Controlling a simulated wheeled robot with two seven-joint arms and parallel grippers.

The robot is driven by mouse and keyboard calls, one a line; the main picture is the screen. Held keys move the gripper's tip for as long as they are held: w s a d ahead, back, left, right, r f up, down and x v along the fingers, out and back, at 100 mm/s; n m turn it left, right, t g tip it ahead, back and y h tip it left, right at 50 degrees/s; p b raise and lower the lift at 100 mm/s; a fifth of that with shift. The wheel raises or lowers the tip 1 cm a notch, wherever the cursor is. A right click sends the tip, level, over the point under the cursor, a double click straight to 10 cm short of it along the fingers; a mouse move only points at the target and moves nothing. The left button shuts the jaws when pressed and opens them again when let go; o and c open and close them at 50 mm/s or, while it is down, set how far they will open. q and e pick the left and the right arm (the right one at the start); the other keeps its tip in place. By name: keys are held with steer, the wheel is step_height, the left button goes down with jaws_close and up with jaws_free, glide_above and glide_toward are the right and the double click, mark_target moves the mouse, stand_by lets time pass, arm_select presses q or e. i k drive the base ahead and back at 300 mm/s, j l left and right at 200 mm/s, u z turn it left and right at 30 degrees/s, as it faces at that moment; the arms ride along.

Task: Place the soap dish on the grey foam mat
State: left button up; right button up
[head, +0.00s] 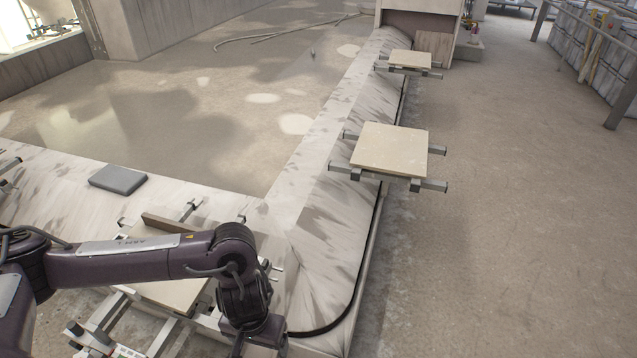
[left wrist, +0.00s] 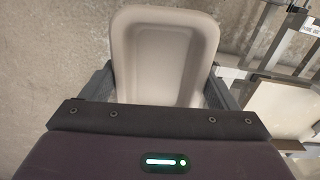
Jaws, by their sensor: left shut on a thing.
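The soap dish (left wrist: 165,55) is a beige, rounded rectangular tray with a raised rim; it fills the middle of the left wrist view. My left gripper (left wrist: 160,88) is shut on it, with one dark finger at each side. In the head view my left arm reaches in from the left and bends down at the bottom edge, where its gripper is cut off and the dish does not show. The grey foam mat (head: 118,179) lies bare on the pale ledge at the left, well up and left of my left wrist. My right gripper is not in view.
Square beige boards on metal brackets stand along the carousel: one (head: 388,150) at right of centre, one (head: 410,59) farther back, and one (head: 172,290) partly under my left arm. Open concrete floor lies at the right.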

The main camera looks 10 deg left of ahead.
mark_target(107, 184)
steer(key=j+z, duration=0.1)
steer(key=j, duration=0.4)
steer(key=k+j, duration=0.15)
steer(key=j, duration=0.3)
steer(key=j+z, duration=0.15)
steer(key=j, duration=0.35)
steer(key=k+j, duration=0.15)
steer(key=j, duration=0.3)
steer(key=k+j+z, duration=0.15)
steer(key=j, duration=0.35)
steer(key=k+j+z, duration=0.1)
steer(key=j, duration=0.35)
steer(key=j+z, duration=0.1)
steer(key=j, duration=0.4)
steer(key=k+j, duration=0.1)
steer(key=j, duration=0.35)
steer(key=j+z, duration=0.15)
steer(key=j, duration=0.35)
steer(key=k+j, duration=0.15)
steer(key=j, duration=0.3)
steer(key=j+z, duration=0.15)
steer(key=j, duration=0.35)
steer(key=k+j, duration=0.15)
steer(key=j, duration=0.3)
steer(key=i+j+z, duration=0.15)
steer(key=j, duration=0.6)
steer(key=i+j+z, duration=0.15)
steer(key=j, duration=0.55)
steer(key=j+z, duration=0.15)
steer(key=j, duration=0.6)
